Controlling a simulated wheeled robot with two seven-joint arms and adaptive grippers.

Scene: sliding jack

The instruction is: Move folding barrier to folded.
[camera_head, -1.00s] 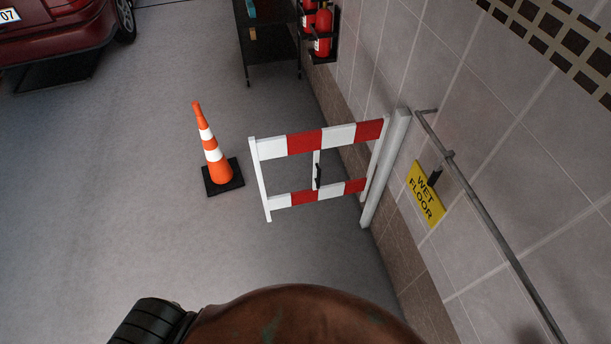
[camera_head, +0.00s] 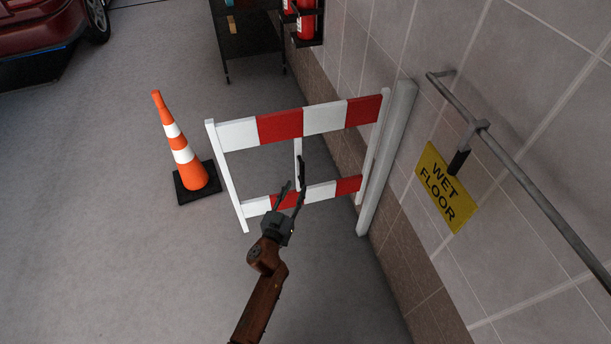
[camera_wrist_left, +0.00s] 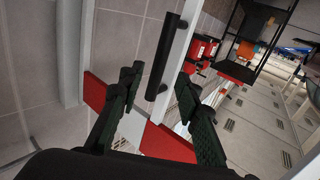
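The folding barrier (camera_head: 281,127), with red and white boards in a white frame, stands swung out from a white post (camera_head: 387,160) by the wall. A black upright handle (camera_head: 302,170) is on its middle bar. In the left wrist view the handle (camera_wrist_left: 172,50) appears large, partly between the finger lines. My left gripper (camera_head: 293,187) is open, just below and in front of the handle in the head view. In the left wrist view its two fingers (camera_wrist_left: 158,85) are spread with nothing gripped. I cannot tell whether either finger touches the handle. My right gripper is out of view.
An orange and white cone (camera_head: 180,150) stands left of the barrier. A yellow wet floor sign (camera_head: 445,188) hangs by a wall rail (camera_head: 530,185) at right. A dark shelf (camera_head: 248,45) and fire extinguishers (camera_head: 306,22) are behind. The floor at left is open.

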